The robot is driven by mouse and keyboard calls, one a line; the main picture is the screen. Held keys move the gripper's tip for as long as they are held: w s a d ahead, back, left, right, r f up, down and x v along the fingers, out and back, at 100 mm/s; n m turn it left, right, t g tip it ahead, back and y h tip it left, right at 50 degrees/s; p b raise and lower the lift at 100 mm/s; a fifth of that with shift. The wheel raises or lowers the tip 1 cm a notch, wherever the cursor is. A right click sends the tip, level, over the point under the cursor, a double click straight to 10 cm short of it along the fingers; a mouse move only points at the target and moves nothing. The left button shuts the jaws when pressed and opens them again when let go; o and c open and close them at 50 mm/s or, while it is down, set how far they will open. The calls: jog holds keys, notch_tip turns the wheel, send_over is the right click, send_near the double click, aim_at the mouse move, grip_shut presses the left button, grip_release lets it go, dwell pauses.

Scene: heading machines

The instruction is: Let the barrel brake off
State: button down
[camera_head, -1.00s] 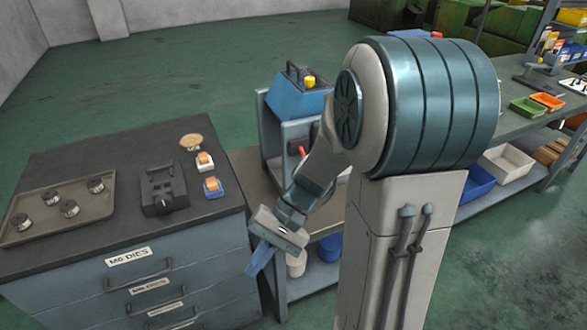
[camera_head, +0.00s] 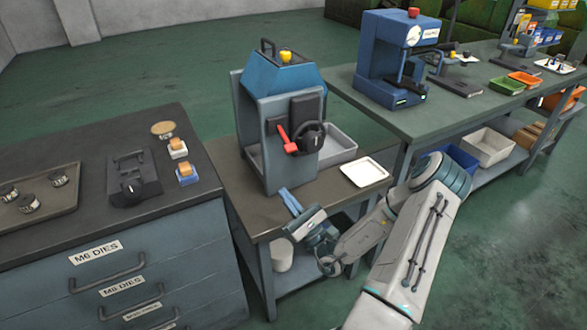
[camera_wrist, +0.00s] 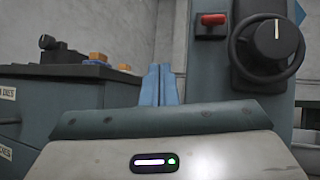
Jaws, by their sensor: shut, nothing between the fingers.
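The machine (camera_head: 275,130) is a grey housing with a blue top, standing on a low bench left of centre in the head view. On its front are a red lever (camera_head: 283,137) and a black handwheel (camera_head: 306,139) with a dial hub. In the wrist view, a red piece (camera_wrist: 213,19) on a dark mount sits left of the handwheel (camera_wrist: 268,50). I cannot tell which part is the barrel brake. My gripper (camera_head: 290,200) is shut and empty, its blue fingers pointing up in front of and below the red lever, touching nothing visible. The fingers (camera_wrist: 161,80) also show in the wrist view.
A dark-topped drawer cabinet (camera_head: 90,225) stands at left, with a tray of dies and small blocks on it. A white tray (camera_head: 365,172) lies on the bench right of the machine. A blue press (camera_head: 395,60) stands on the long bench behind.

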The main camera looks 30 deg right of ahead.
jog(key=d+f+m+t+h, duration=0.2)
jog(key=d+m+h, duration=0.3)
jog(key=h, duration=0.3)
jog(key=shift+f+m+h+b, duration=0.3)
jog(key=shift+f+m, duration=0.3)
jog(key=shift+f, duration=0.2)
jog(key=p, duration=0.2)
send_near(285, 138)
jog(key=w, duration=0.4)
jog(key=shift+d+r, duration=0.1)
jog(key=shift+r, duration=0.3)
jog(key=shift+r+p, duration=0.15)
jog(key=shift+p, duration=0.35)
